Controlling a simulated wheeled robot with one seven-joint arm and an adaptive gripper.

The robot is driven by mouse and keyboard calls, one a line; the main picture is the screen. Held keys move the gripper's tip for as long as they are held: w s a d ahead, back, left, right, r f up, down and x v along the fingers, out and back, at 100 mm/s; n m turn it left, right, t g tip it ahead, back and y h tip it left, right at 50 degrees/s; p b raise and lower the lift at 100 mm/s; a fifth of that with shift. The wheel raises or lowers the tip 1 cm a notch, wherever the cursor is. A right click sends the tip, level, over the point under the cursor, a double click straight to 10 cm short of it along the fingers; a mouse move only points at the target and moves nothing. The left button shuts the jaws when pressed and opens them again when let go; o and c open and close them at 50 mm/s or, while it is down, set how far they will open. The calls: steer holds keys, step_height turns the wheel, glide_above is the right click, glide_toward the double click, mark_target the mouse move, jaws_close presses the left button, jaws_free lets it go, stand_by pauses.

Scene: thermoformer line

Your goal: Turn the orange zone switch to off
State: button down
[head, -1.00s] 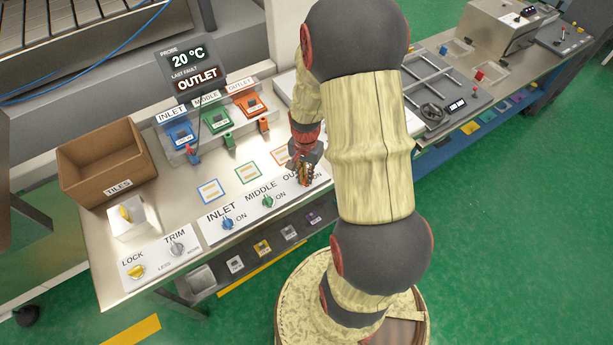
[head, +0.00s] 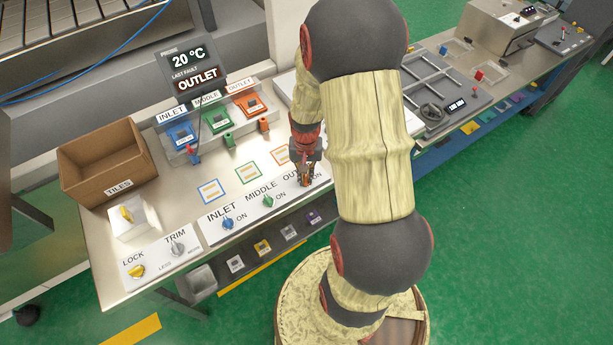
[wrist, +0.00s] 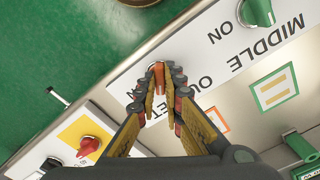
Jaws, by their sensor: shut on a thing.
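The orange zone switch (wrist: 158,72) is a small knob on the white OUTLET panel in the wrist view. My gripper (wrist: 157,84) points down at it, with its fingertips closed on either side of the knob. In the head view my gripper (head: 305,172) is at the right end of the white switch panel (head: 243,222). There the fingers mostly cover the orange switch. The fingers also hide part of the OUTLET lettering in the wrist view. I cannot tell which way the knob points.
The green MIDDLE switch (head: 267,201) and blue INLET switch (head: 228,223) sit to the left on the same panel. A red knob on a yellow square (wrist: 88,146) is nearby. A cardboard TILES box (head: 115,190) stands at the left. A display (head: 190,67) reads OUTLET.

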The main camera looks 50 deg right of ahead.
steer(key=shift+n, duration=1.4)
steer(key=shift+n, duration=1.4)
steer(key=shift+n, duration=0.3)
steer(key=c, duration=1.8)
jaws_free()
steer(key=shift+c, duration=0.2)
